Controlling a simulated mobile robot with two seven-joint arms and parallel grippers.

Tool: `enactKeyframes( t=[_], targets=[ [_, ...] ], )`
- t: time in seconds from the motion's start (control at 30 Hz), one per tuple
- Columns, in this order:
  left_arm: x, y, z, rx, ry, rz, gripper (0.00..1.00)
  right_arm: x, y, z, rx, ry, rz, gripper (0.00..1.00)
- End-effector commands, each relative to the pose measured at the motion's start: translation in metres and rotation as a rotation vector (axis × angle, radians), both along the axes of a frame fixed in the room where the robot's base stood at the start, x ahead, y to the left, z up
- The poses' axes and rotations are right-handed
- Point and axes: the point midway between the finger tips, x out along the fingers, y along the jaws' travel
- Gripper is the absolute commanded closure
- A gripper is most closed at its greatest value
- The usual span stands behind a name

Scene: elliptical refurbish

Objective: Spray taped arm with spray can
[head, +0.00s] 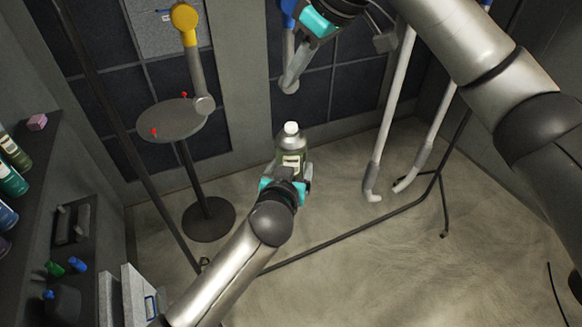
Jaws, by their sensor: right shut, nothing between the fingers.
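My right gripper (318,20) is at the top of the view, shut and empty. It is close to a hanging grey arm (296,66) with a blue upper part, and I cannot tell whether they touch. Another grey arm with a yellow end (184,18) stands on a round pedestal table (170,122) at the left. I cannot make out tape on either arm.
Two white hanging limbs (390,120) are to the right of the can. Dark thin poles cross the floor. Shelves with several bottles (12,180) and a pink block (37,122) line the left edge. The floor (370,270) at the lower right is mostly clear.

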Motion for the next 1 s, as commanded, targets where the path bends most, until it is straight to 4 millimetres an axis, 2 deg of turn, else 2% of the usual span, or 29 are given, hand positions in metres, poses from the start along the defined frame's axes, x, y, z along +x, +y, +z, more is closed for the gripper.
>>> enactKeyframes(
  t=[0.5, 0.7, 1.0],
  targets=[
    [0.001, 0.0, 0.002, -0.001, -0.005, -0.001, 0.85, 0.0, 0.0, -0.055, 0.0, 0.002, 0.0, 1.0],
    [0.001, 0.0, 0.002, -0.001, -0.005, -0.001, 0.85, 0.0, 0.0, -0.063, -0.001, 0.001, 0.0, 1.0],
    [0.001, 0.0, 0.002, -0.001, -0.005, -0.001, 0.85, 0.0, 0.0, -0.064, 0.0, 0.0, 0.0, 1.0]
  ],
)
